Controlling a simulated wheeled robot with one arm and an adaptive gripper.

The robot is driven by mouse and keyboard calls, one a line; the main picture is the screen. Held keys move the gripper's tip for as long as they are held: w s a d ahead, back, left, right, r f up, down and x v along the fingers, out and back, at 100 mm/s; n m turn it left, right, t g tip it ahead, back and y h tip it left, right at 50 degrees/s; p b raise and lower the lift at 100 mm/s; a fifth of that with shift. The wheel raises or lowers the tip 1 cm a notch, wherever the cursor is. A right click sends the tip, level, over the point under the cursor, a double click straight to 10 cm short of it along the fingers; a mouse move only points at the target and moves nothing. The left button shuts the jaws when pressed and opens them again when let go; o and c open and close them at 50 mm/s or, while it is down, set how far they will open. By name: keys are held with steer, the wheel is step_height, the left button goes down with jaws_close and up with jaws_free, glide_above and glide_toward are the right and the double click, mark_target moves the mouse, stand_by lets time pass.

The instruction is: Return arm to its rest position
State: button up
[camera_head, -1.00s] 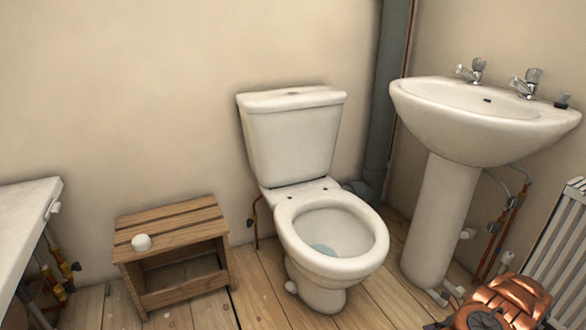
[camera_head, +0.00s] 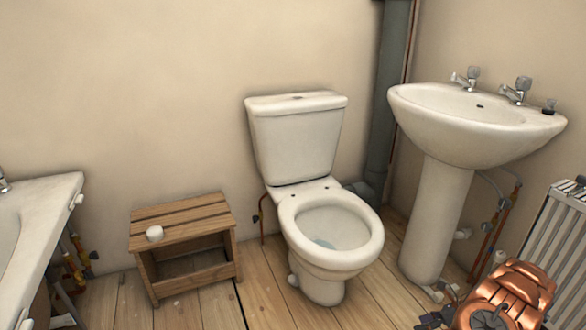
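A copper-coloured part of my arm shows at the bottom right, in front of the radiator and beside the foot of the basin pedestal. Small dark parts at its left end, cut by the bottom edge, look like my gripper (camera_head: 436,316). Its fingers are too small and too cropped to tell whether they are open or shut. I see no object held there.
A white toilet (camera_head: 324,258) stands mid-view. A pedestal basin (camera_head: 460,135) and a radiator (camera_head: 562,222) are at right. A bath (camera_head: 52,212) edges in at left. Floorboards (camera_head: 205,308) show between.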

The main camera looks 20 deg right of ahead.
steer(key=w+a+r+n+g+p, duration=0.2)
steer(key=a+r+n+p, duration=0.55)
steer(key=r, duration=0.75)
steer(key=w+a+r+n+g+p, duration=0.15)
steer(key=a+r+p, duration=0.35)
steer(key=a+r, duration=0.75)
steer(key=w+a+r+n+g+p, duration=0.15)
steer(key=a+r+n+p, duration=0.5)
steer(key=r, duration=1.05)
steer(key=s+a+r+n+g+h+p, duration=0.15)
steer(key=s+a+r+n+p, duration=0.4)
steer(key=r, duration=0.55)
steer(key=s+a+r+n+g+h+p, duration=0.1)
steer(key=s+a+r+n+h+p, duration=0.2)
steer(key=s+a+r+p, duration=0.55)
steer(key=s+r+n+h+p, duration=0.3)
steer(key=s+r+n+p, duration=0.4)
steer(key=s+r, duration=0.7)
steer(key=shift+s+d+r+t+p, duration=0.15)
steer(key=shift+s+r+t+p, duration=0.15)
steer(key=shift+p, duration=0.4)
steer(key=shift+h, duration=0.25)
